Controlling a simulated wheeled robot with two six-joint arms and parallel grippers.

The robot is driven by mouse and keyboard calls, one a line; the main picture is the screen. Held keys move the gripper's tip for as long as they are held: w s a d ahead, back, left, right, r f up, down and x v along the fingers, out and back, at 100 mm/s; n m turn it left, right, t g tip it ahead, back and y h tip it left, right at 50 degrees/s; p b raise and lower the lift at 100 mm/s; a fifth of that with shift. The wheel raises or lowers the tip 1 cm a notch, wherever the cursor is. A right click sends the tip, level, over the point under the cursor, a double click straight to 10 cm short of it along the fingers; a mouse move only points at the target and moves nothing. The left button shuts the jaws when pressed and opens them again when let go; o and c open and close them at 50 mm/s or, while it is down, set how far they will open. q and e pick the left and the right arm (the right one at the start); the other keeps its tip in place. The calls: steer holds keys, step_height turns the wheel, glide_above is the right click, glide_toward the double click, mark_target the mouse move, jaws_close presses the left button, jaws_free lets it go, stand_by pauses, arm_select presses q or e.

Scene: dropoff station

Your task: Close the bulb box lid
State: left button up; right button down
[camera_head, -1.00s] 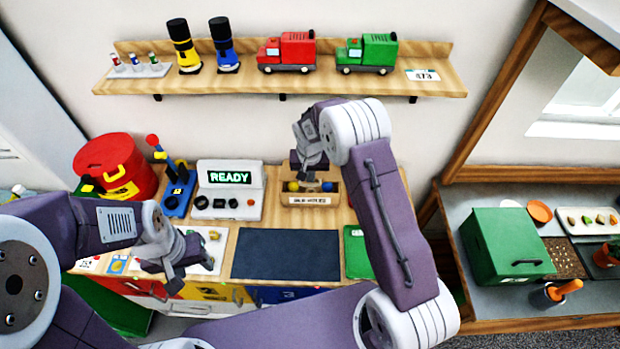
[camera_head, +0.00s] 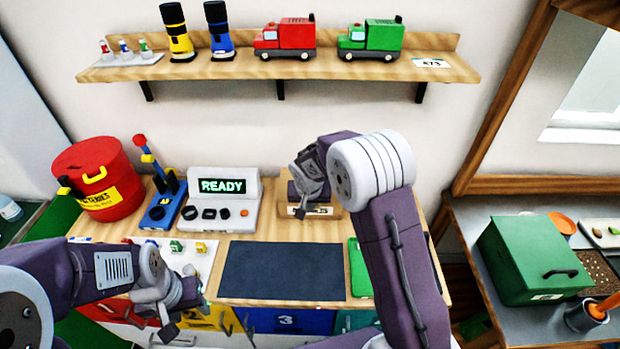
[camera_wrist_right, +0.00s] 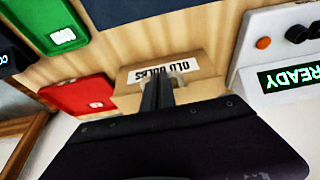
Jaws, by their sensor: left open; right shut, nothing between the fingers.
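The bulb box is a small wooden box (camera_head: 325,210) at the back of the table, right of the READY console. Its white label reads OLD BULBS in the right wrist view (camera_wrist_right: 178,69). My right gripper (camera_head: 301,208) is shut and empty, pointing down in front of the box's label or just above it. It hides much of the box, and its dark fingers (camera_wrist_right: 157,93) overlap the box in the wrist view. I cannot tell whether they touch it or how the lid stands. My left gripper (camera_head: 172,316) is open near the table's front left edge, away from the box.
The READY console (camera_head: 222,199) stands left of the box. A dark mat (camera_head: 280,272) lies clear in front. A green panel (camera_head: 358,268) is right of the mat. A red bin (camera_head: 98,178) and a blue lever stand (camera_head: 163,200) are at left. A shelf (camera_head: 220,69) runs above.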

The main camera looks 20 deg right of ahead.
steer(key=r+p, duration=0.4)
steer(key=shift+w+d+r, duration=0.25)
steer(key=shift+w+r, duration=0.15)
steer(key=s+a+r+b, duration=0.1)
steer(key=s+r+b, duration=0.1)
steer(key=s+r, duration=0.3)
step_height(320, 180, up, 2)
steer(key=shift+a+r+b, duration=0.25)
steer(key=shift+a+b, duration=0.05)
steer(key=shift+a, duration=0.1)
steer(key=shift+d, duration=0.1)
steer(key=s+d+f+n+g+b, duration=0.1)
steer(key=s+f, duration=0.4)
steer(key=s, duration=0.5)
steer(key=s+d+f+n+g+y, duration=0.1)
steer(key=s+d+f+n, duration=0.1)
steer(key=s+f, duration=0.4)
steer(key=s, duration=0.3)
steer(key=shift+s+g+b, duration=0.35)
steer(key=shift+g+b, duration=0.05)
